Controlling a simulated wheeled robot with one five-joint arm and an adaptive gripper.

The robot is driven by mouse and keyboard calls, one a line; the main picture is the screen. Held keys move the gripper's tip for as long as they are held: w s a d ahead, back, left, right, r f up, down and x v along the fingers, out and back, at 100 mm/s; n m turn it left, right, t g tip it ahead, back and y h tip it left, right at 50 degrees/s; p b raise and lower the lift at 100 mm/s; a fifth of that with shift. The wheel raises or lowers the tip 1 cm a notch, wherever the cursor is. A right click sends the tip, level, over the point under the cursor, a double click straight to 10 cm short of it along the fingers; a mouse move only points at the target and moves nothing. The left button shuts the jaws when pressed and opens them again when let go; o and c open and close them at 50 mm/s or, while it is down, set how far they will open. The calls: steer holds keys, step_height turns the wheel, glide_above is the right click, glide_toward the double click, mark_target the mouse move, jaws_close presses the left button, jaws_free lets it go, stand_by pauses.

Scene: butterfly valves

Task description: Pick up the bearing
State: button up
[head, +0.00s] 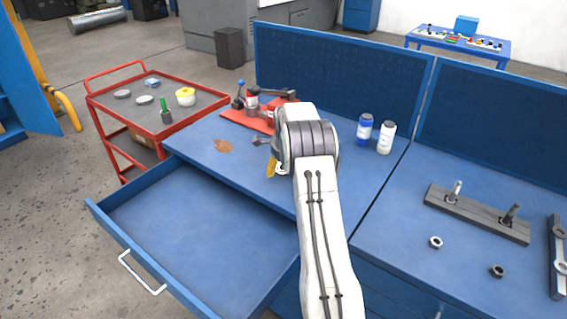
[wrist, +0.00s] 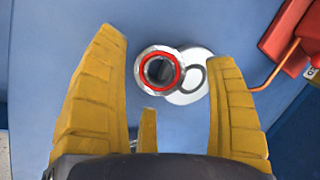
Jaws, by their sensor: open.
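A short metal ring with a red inner band, which looks like the bearing (wrist: 144,66), lies on the blue bench top in the wrist view. It overlaps a white disc (wrist: 190,92) with a dark ring on it. My gripper (wrist: 166,48) is open, with its yellow fingers to the left and right of the ring. I see no finger touching it. In the head view one yellow finger of my gripper (head: 271,167) shows beside my arm. My arm hides most of the ring's area there.
An open empty drawer (head: 190,225) juts out in front of the bench. A red vise (head: 250,118) stands behind my gripper. Blue (head: 364,130) and white (head: 386,138) bottles stand to the right. Two small rings (head: 435,242) (head: 497,271) lie on the right bench.

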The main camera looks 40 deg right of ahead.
steer(key=shift+w+d+f+p, duration=0.1)
steer(key=shift+w+f+p, duration=0.2)
steer(key=shift+f, duration=0.35)
steer(key=c, duration=1.3)
steer(key=shift+s, duration=0.1)
steer(key=shift+c, duration=0.2)
steer(key=shift+r, duration=0.1)
